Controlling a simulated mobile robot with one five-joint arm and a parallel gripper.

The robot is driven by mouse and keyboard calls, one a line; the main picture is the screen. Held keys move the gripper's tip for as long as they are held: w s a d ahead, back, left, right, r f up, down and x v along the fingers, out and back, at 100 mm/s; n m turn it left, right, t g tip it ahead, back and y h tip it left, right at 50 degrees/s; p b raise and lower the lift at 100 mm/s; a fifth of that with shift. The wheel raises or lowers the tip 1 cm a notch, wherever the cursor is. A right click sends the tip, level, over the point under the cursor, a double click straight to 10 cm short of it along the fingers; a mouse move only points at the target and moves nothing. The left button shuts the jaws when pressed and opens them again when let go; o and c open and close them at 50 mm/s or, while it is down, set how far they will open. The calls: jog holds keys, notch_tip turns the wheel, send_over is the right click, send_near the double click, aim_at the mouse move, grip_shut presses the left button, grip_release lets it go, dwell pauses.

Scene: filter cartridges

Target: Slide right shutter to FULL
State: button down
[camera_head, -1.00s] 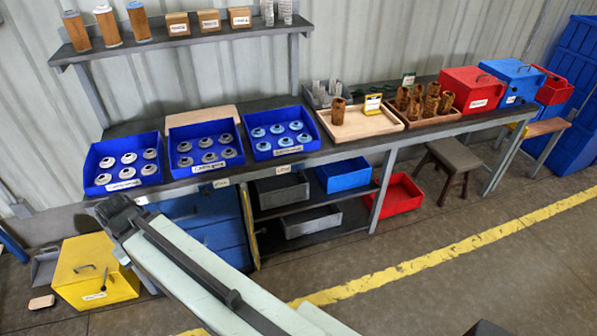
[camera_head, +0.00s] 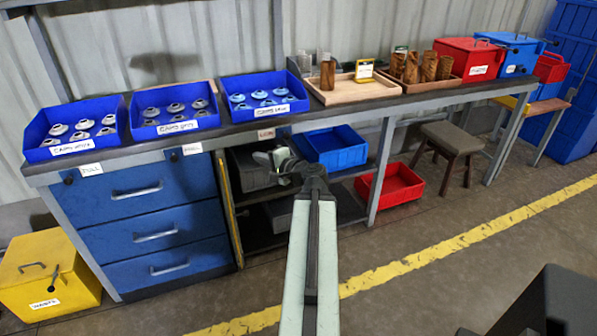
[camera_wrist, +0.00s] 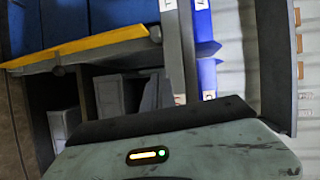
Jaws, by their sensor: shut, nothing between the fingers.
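A shutter is not clearly identifiable. A yellow upright edge strip (camera_head: 228,208) runs down between the blue drawer front and the open shelf bay, and may be a shutter's edge. It also shows in the wrist view (camera_wrist: 88,46), lying nearly level. Small labels sit along the bench's front edge: one at left (camera_head: 91,169), one in the middle (camera_head: 192,148) and a reddish one (camera_head: 266,133); their words are hard to read. My gripper (camera_head: 264,159) is shut and empty, in front of the shelf bay, right of the yellow strip. Contact with anything cannot be told.
Blue drawers (camera_head: 137,191) stand left of the bay. A blue bin (camera_head: 340,150) and a red bin (camera_head: 398,186) are right of my gripper. Blue trays of caps (camera_head: 72,150) line the bench top. A yellow box (camera_head: 45,275) stands at lower left.

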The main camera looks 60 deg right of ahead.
aim_at(286, 134)
jog(key=s+d+f+m+h+b, duration=0.1)
jog(key=s+d+m+h+b, duration=0.2)
jog(key=s+d+m+h, duration=0.4)
jog(key=s+d, duration=0.6)
jog(key=s, duration=0.2)
jog(key=shift+s+b, duration=0.25)
jog(key=shift+b, duration=0.15)
jog(key=shift+d+f, duration=0.1)
jog(key=shift+d, duration=0.05)
jog(key=w+d+r+p, duration=0.1)
jog(key=w+d, duration=0.1)
jog(key=w, duration=0.9)
jog(key=shift+w+d, duration=0.15)
jog(key=shift+d, duration=0.15)
